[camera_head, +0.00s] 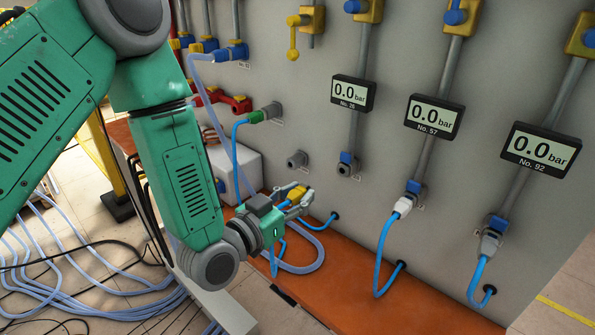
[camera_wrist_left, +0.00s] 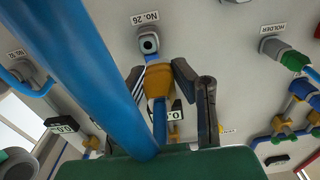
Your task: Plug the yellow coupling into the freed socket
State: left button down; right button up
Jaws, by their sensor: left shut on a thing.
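My left gripper (camera_head: 296,203) is shut on the yellow coupling (camera_head: 297,192), in front of the panel and low in the head view. In the left wrist view the yellow coupling (camera_wrist_left: 158,81) sits between the fingers, with a blue hose running back from it. The open grey socket (camera_head: 345,169) under the No. 26 gauge is up and right of the gripper in the head view. In the left wrist view this socket (camera_wrist_left: 148,43), labelled No. 26, is ahead of the coupling, apart from it. My right gripper is not in view.
White (camera_head: 404,205) and grey (camera_head: 489,243) couplings with blue hoses are on sockets to the right. An orange ledge (camera_head: 370,308) runs below the panel.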

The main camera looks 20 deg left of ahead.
pick_arm(q)
send_near(346, 172)
jog(key=d, duration=0.1)
jog(key=x, duration=0.4)
jog(key=a+x, duration=0.1)
jog(key=shift+w+d+f, duration=0.1)
jog(key=shift+w+d, duration=0.05)
jog(key=shift+w, duration=0.4)
jog(key=shift+w+d, duration=0.2)
jog(key=shift+d, duration=0.15)
jog(key=shift+a, duration=0.25)
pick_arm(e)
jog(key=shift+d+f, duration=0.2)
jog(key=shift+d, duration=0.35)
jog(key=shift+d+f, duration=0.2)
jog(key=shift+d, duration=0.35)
